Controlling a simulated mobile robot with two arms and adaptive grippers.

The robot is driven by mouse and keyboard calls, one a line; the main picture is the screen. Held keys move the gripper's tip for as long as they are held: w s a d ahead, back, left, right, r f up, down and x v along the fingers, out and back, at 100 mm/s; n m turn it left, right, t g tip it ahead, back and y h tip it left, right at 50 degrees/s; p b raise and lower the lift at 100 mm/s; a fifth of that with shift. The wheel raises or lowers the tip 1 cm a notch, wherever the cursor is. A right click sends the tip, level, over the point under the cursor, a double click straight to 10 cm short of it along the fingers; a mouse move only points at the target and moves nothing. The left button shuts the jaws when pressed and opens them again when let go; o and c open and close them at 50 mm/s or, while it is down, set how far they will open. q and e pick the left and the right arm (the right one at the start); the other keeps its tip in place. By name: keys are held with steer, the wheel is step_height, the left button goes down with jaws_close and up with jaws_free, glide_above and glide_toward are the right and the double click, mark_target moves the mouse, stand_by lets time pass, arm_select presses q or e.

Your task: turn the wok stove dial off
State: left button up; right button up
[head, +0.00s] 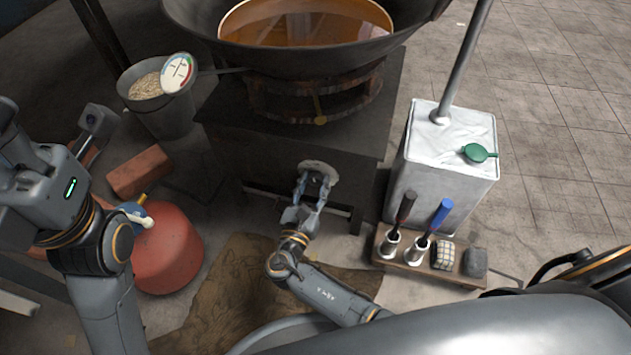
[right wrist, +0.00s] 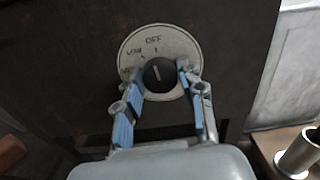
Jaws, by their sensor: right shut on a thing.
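The stove dial is a round black knob (right wrist: 158,75) on a pale plate marked OFF at the top and LOW at upper left. The mark on the knob points roughly up, close to OFF. In the head view the plate (head: 318,168) shows on the front of the dark stove (head: 290,150). My right gripper (right wrist: 160,80) is shut on the knob, with blue-padded fingers on its left and right sides. It also shows in the head view (head: 311,185), reaching up to the dial. My left arm is at the left; its fingers do not show.
A wok (head: 415,25) of amber liquid sits on the stove. A red gas cylinder (head: 165,255) and a brick (head: 140,170) are at left. A metal can (head: 440,165) and a tool rack (head: 425,275) stand at right. A brown mat (head: 225,300) lies in front.

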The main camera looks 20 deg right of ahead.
steer(key=shift+d+m, duration=0.1)
steer(key=shift+m, duration=0.5)
steer(key=o, duration=1.2)
steer(key=shift+r, duration=0.1)
steer(key=shift+c, duration=0.2)
